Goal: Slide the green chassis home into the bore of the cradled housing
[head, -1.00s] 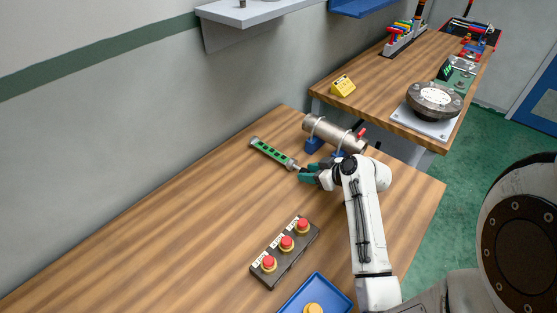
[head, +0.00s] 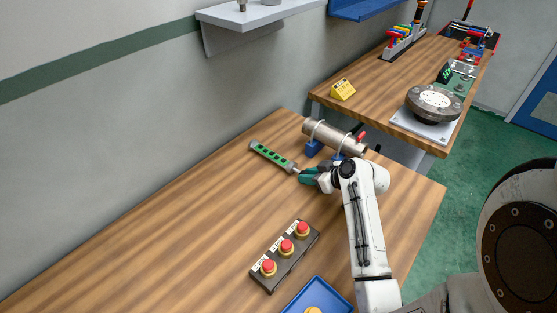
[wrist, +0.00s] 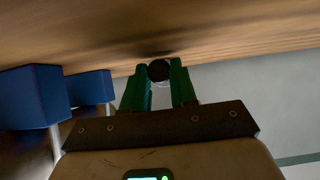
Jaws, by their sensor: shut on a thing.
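The green chassis (head: 271,155) is a slim green bar with dark openings and grey ends. In the head view it lies level near the back of the table, left of my gripper (head: 303,176). My gripper's green fingers (wrist: 160,88) are shut on the chassis's near end, which shows in the wrist view as a dark round face (wrist: 159,70). The housing (head: 334,136) is a grey metal cylinder held on blue cradle blocks (head: 313,148), behind and right of the chassis. The chassis is outside the housing and apart from it. The bore opening cannot be made out.
A box with red push buttons (head: 286,246) and a blue tray (head: 318,297) are at the front of the table. The blue blocks (wrist: 90,88) show left in the wrist view. The left of the table is clear.

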